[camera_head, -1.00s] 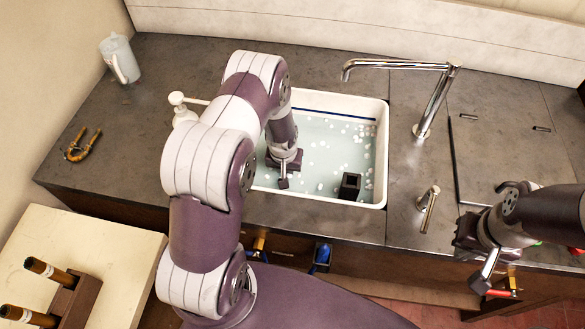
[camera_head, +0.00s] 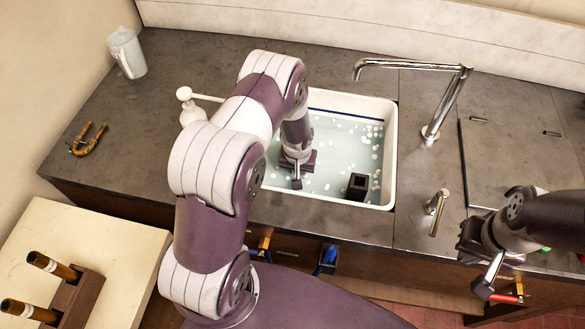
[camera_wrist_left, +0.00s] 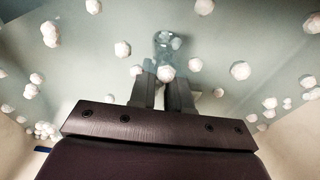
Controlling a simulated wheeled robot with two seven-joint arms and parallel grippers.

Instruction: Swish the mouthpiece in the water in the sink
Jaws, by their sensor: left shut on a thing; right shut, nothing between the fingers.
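The white sink (camera_head: 391,150) is set in the dark counter and holds pale water (camera_head: 335,150) with white foam blobs on top. My left gripper (camera_head: 297,182) reaches down into the sink's left half; the arm hides part of the basin. In the left wrist view its two fingers (camera_wrist_left: 163,92) are shut on a small, pale, shiny piece, the mouthpiece (camera_wrist_left: 165,42), which looks blurred by the water. The mouthpiece is hidden in the head view. My right gripper (camera_head: 483,290) is shut and empty in front of the counter at the lower right.
A small black open box (camera_head: 357,187) stands in the sink, right of my left gripper. A chrome faucet (camera_head: 440,105) rises right of the sink. A white pump bottle (camera_head: 192,110) stands to its left. A jug (camera_head: 127,52) and a brass U-shaped tube (camera_head: 88,138) are farther left.

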